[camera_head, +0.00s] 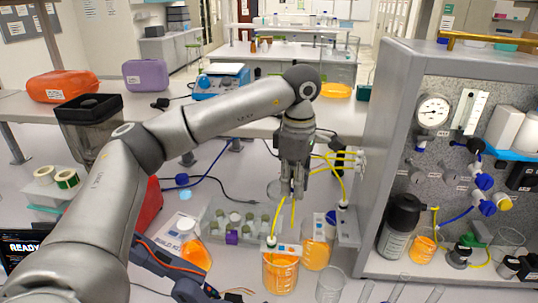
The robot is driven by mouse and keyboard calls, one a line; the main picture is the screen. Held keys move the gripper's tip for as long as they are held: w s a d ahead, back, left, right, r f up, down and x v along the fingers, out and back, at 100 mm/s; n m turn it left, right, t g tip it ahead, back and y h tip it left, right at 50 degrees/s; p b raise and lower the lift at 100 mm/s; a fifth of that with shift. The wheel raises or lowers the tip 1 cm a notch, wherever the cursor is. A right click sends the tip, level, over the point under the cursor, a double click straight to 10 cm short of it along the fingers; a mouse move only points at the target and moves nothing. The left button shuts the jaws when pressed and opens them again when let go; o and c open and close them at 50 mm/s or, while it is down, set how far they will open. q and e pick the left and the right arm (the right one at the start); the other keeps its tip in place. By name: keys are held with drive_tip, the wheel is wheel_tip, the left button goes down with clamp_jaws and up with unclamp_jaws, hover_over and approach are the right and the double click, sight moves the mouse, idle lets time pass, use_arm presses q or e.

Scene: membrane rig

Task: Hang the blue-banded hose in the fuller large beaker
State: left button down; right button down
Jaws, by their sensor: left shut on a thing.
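My left gripper (293,190) points down above the bench and is shut on a yellow hose (293,214). I cannot make out a blue band on it. Its lower end hangs over the area of the front beaker; whether it is inside the rim is unclear. A large beaker (281,274) with orange liquid stands in front, below the gripper. A second beaker (315,254) with orange liquid stands just behind it to the right. I cannot tell surely which is fuller. Another yellow hose (275,222) runs down to the front beaker. My right gripper is not in view.
An empty clear beaker (330,286) stands to the right of the front beaker. A grey rack of vials (238,226) and a flask of orange liquid (196,254) are to the left. The grey rig panel (447,165) with gauge and fittings closes off the right.

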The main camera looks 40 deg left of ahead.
use_arm(q)
drive_tip(key=shift+s+d, duration=0.2)
drive_tip(key=shift+s, duration=0.15)
drive_tip(key=shift+d+f+m, duration=0.1)
drive_tip(key=shift+m, duration=0.2)
drive_tip(key=shift+w+d+f+b, duration=0.1)
drive_tip(key=shift+d+f+b, duration=0.1)
drive_tip(key=shift+f+b, duration=0.6)
drive_tip(key=shift+f, duration=0.45)
wheel_tip(320, 180, down, 3)
drive_tip(key=shift+a+b, duration=0.1)
drive_tip(key=shift+b, duration=0.75)
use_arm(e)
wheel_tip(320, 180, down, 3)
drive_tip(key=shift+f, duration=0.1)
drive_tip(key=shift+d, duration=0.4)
